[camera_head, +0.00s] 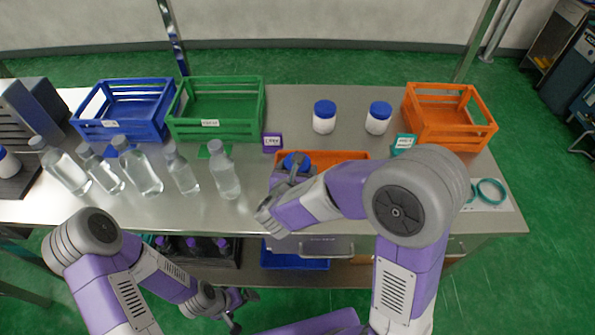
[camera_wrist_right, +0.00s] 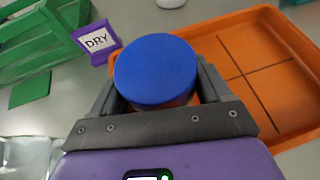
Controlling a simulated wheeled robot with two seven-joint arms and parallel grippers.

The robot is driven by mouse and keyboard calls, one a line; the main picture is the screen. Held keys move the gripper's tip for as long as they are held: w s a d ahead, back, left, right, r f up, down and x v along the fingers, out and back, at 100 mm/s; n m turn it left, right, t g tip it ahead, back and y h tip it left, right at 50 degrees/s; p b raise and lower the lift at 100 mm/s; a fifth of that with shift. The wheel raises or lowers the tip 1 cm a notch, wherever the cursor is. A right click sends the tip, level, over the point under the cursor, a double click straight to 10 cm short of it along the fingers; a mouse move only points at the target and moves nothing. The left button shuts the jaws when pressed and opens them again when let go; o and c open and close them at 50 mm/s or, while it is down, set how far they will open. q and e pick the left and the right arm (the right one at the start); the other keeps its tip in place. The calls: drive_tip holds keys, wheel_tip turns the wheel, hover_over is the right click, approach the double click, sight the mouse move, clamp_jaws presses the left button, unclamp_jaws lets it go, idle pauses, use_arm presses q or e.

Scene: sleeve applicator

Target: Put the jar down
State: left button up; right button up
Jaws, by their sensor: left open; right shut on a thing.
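The jar with a blue lid (camera_wrist_right: 155,70) is between the fingers of my right gripper (camera_wrist_right: 160,92), which is shut on it. In the head view its blue lid (camera_head: 296,161) shows at the left end of the orange tray (camera_head: 345,155), partly hidden by my right gripper (camera_head: 293,170). In the wrist view the jar overlaps the left edge of the orange tray (camera_wrist_right: 240,68); I cannot tell whether its base touches anything. My left gripper (camera_head: 236,310) is open and empty, low in front of the table.
Two white jars with blue lids (camera_head: 324,117) (camera_head: 378,118) stand behind the tray. A purple DRY sign (camera_wrist_right: 97,42) stands left of it. Several clear bottles (camera_head: 138,170) stand at left. Blue (camera_head: 122,128), green (camera_head: 215,130) and orange (camera_head: 450,132) crates line the back.

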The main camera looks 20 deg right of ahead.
drive_tip(key=shift+r, duration=0.1)
drive_tip(key=o, duration=1.2)
drive_tip(key=shift+c, duration=0.2)
drive_tip(key=shift+r, duration=0.1)
drive_tip(key=p+v, duration=0.3)
drive_tip(key=v, duration=0.9)
